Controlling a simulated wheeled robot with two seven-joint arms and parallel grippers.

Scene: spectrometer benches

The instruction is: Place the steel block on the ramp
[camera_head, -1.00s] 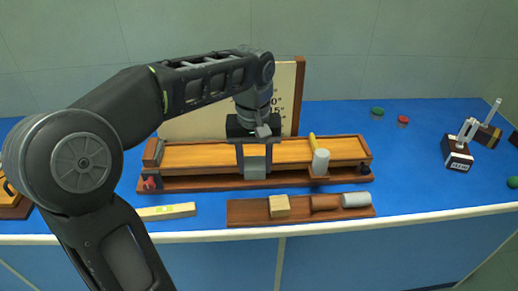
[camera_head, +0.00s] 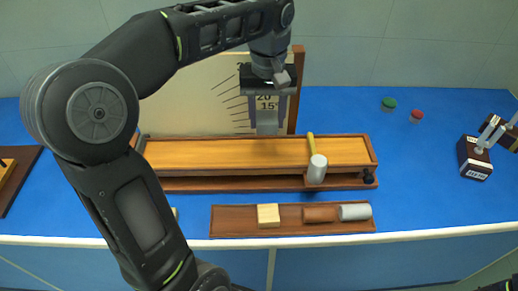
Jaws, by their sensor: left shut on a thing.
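The ramp (camera_head: 220,153) is a long orange-brown wooden board in a darker wood frame, lying nearly flat on the blue bench. My left gripper (camera_head: 267,108) points down and is shut on the grey steel block (camera_head: 267,124). The block appears in front of the pale angle board and above the ramp's back edge. It looks raised clear of the ramp surface.
A mallet (camera_head: 316,170) with a yellow handle leans at the ramp's right part. The angle board (camera_head: 190,112) stands behind the ramp.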

